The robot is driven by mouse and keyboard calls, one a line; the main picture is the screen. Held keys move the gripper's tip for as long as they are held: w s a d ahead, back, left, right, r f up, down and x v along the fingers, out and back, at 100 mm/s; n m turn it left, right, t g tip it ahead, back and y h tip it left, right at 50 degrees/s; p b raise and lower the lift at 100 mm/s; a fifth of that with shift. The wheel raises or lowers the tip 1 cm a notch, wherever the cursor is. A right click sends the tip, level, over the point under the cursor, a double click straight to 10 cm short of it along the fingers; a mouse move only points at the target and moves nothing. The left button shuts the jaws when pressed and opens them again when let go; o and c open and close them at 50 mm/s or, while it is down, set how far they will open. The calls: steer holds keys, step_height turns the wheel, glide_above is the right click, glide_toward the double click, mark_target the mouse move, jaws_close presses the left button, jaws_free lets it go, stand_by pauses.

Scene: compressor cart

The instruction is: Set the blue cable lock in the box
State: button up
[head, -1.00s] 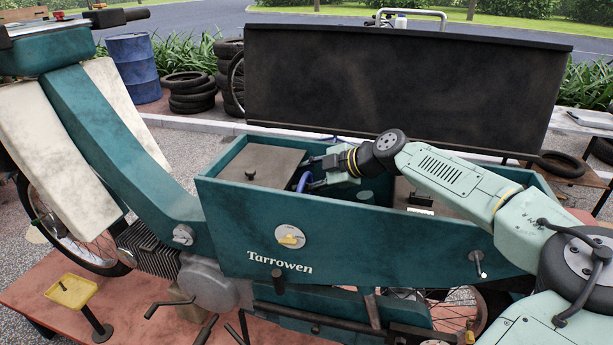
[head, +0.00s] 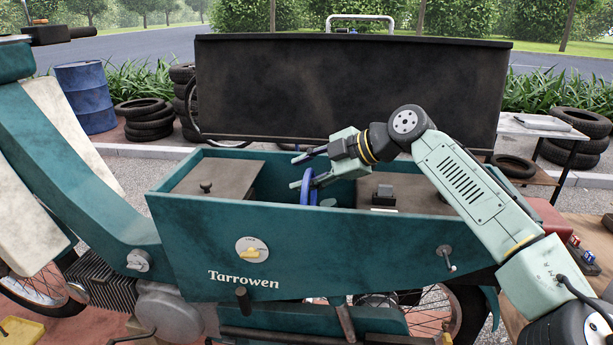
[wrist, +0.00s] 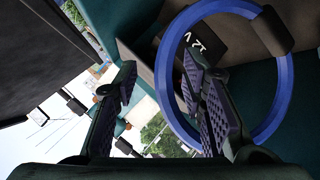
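The blue cable lock (head: 308,187) is a ring with a dark clasp. In the head view it stands roughly upright at my gripper's lower finger, over the open middle of the teal Tarrowen box (head: 200,240). My gripper (head: 296,171) points left above the box, its fingers spread. In the wrist view the lock (wrist: 284,92) is at the right and its ring surrounds the right finger's outline; it seems to hang there. The gap between the fingers (wrist: 158,75) is empty. Whether the lock touches the box is hidden.
A brown lid with a knob (head: 222,182) covers the box's left part. A brown cover with a small black block (head: 384,194) is at the right. A large dark panel (head: 340,90) stands behind the box. The box's front wall hides its floor.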

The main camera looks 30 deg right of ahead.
steer(key=shift+s+d+r, duration=0.15)
steer(key=shift+r, duration=0.05)
steer(key=o, duration=1.5)
steer(key=shift+o, duration=0.2)
